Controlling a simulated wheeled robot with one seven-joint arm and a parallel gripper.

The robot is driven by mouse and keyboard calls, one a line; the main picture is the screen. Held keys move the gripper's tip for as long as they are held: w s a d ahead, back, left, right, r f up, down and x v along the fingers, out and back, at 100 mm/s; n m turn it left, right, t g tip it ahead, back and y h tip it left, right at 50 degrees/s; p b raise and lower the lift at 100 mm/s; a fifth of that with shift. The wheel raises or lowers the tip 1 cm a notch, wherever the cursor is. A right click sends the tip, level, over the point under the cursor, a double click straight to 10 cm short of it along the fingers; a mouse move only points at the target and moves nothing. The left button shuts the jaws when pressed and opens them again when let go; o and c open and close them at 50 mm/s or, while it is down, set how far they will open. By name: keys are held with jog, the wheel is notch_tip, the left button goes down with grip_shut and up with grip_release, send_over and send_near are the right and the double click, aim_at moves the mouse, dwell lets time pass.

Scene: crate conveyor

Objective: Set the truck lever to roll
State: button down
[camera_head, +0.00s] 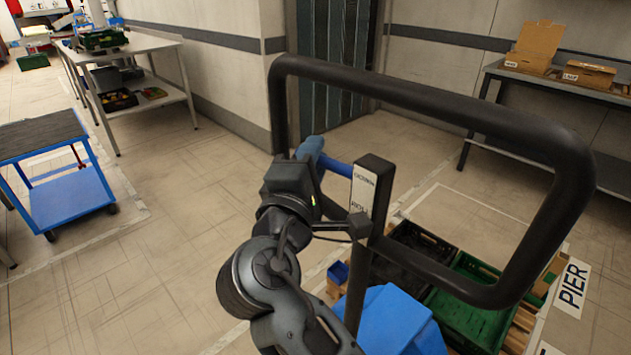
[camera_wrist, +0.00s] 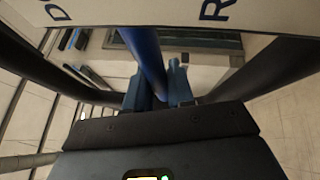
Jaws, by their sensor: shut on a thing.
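The truck lever (camera_head: 338,167) is a blue rod. In the wrist view the blue lever (camera_wrist: 147,55) runs down between the two blue fingers of my gripper (camera_wrist: 158,92). Part of the label plate (camera_wrist: 130,12) crosses the top there, with large letters cut off. The lever tip is hidden by my gripper.
The black tube handle frame (camera_head: 430,90) loops close around my gripper and the post. Green (camera_head: 462,310) and black crates lie on a pallet below. A blue cart (camera_head: 65,185) and a grey table (camera_head: 135,60) stand left. Floor at left centre is clear.

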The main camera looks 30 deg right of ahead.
jog(key=shift+r+m+h+b, duration=0.3)
jog(key=shift+r+m+b, duration=0.15)
jog(key=shift+m, duration=0.15)
jog(key=c, duration=1.3)
grip_release()
jog(key=shift+c, duration=0.2)
jog(key=b+v, duration=0.1)
jog(key=v, duration=0.7)
